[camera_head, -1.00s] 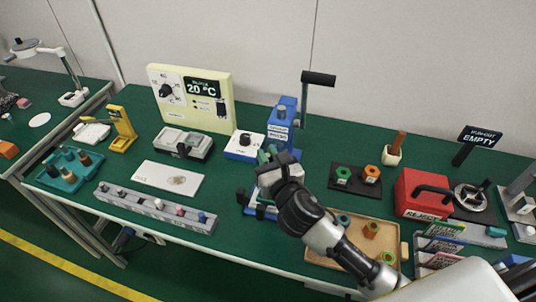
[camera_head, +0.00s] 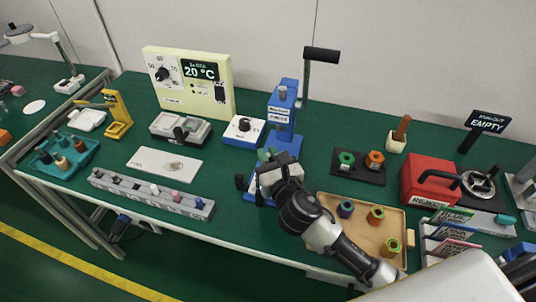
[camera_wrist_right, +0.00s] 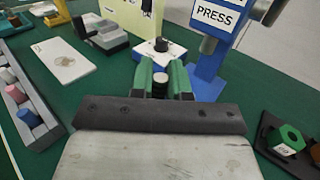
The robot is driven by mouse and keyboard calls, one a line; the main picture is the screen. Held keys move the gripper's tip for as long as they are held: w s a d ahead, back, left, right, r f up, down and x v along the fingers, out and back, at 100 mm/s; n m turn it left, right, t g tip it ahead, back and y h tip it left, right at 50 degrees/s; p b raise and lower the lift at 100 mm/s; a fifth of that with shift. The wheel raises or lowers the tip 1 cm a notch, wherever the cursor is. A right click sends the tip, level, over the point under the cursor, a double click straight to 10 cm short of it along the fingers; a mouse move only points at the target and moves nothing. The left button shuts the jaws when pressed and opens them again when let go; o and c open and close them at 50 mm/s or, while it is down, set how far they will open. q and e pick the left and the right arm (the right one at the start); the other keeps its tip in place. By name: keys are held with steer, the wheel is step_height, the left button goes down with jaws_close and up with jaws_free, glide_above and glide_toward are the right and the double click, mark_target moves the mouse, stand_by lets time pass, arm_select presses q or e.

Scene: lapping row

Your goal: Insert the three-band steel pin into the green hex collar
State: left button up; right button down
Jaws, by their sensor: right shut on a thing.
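My right gripper (camera_head: 266,154) is in front of the blue press (camera_head: 284,112). In the right wrist view its green fingers (camera_wrist_right: 160,82) are shut on a short dark-and-steel banded pin (camera_wrist_right: 161,88), seen from its end; I cannot count its bands. A green hex collar (camera_head: 346,159) sits on a black stand beside an orange one, to the right of the gripper. It also shows in the right wrist view (camera_wrist_right: 288,139), apart from the pin. My left gripper is not in view.
A wooden tray (camera_head: 335,197) with several collars lies beside my right forearm. A grey rack (camera_head: 100,180) holds several coloured-top pegs at the front left. A white-blue knob box (camera_head: 243,130) stands left of the press. A red reject box (camera_head: 427,178) stands at right.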

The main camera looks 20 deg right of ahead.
stand_by(0.5)
steer(key=shift+p, duration=0.75)
stand_by(0.9)
steer(key=shift+f+b, duration=1.05)
steer(key=shift+f, duration=0.45)
steer(key=c, duration=1)
jaws_free()
steer(key=s, duration=0.7)
steer(key=s+d+b, duration=0.1)
steer(key=s, duration=0.3)
